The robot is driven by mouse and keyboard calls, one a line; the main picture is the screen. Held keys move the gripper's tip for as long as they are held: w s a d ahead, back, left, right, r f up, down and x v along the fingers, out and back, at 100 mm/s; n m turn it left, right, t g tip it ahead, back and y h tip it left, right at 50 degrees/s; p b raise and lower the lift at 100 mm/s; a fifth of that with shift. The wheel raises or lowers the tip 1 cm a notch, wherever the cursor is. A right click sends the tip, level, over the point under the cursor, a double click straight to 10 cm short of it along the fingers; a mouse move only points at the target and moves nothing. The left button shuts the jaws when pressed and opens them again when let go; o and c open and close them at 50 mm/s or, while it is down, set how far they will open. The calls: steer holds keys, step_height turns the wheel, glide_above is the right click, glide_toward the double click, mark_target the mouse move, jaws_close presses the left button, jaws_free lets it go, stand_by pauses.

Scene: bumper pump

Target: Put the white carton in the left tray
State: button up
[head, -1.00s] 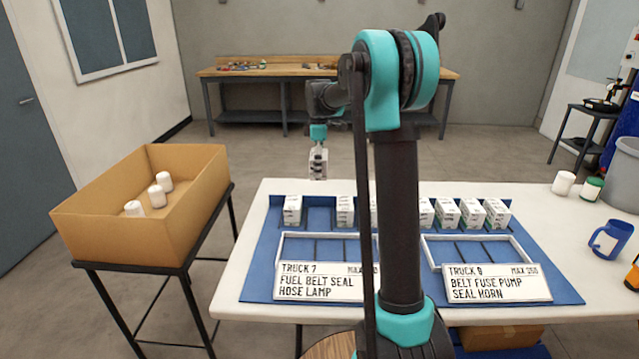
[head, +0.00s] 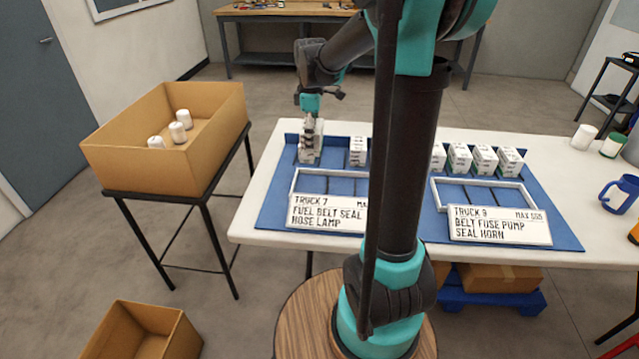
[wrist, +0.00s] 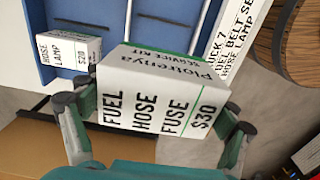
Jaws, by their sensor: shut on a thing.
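The white carton (wrist: 155,95) is in my gripper, with "FUEL HOSE FUSE $30" printed on its facing side. My gripper (head: 309,126) is shut on it above the left end of the blue mat. In the head view the held carton overlaps the leftmost carton in the row (head: 308,157), so their edges are hard to separate. The left tray (head: 293,182) is a white frame with dividers, behind the "TRUCK 7" card (head: 326,213). My arm hides its right end. The compartments I see look empty.
Several similar cartons (head: 484,160) stand along the back of the blue mat (head: 410,235). One reading "HOSE LAMP $20" (wrist: 68,50) is near my gripper in the wrist view. A right tray (head: 437,194) lies beyond my arm. A cardboard box (head: 140,170) with white containers stands left.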

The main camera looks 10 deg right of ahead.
mark_target(313, 188)
step_height(313, 188, down, 16)
steer(key=shift+f, duration=0.1)
stand_by(0.4)
steer(key=o, duration=1.3)
step_height(313, 188, up, 12)
steer(key=shift+s+d, duration=0.1)
steer(key=shift+s, duration=0.25)
steer(key=s+m, duration=0.2)
steer(key=s, duration=0.1)
steer(key=s+d+f+m+t, duration=0.1)
steer(key=s+m, duration=0.1)
steer(key=s, duration=0.1)
steer(key=s+d+f+m+t, duration=0.1)
steer(key=s+m, duration=0.1)
steer(key=s, duration=0.2)
steer(key=shift+d+f+m, duration=0.15)
steer(key=shift+m, duration=0.25)
steer(key=s+f+m, duration=0.1)
steer(key=s+m, duration=0.1)
steer(key=s, duration=0.1)
steer(key=s+d+f+m+t, duration=0.1)
steer(key=s+f+m, duration=0.1)
steer(key=s+m, duration=0.1)
steer(key=s+f+m+t, duration=0.1)
steer(key=s+f+m, duration=0.1)
steer(key=s, duration=0.3)
steer(key=shift+s+d+f+m, duration=0.15)
steer(key=shift+d+m, duration=0.15)
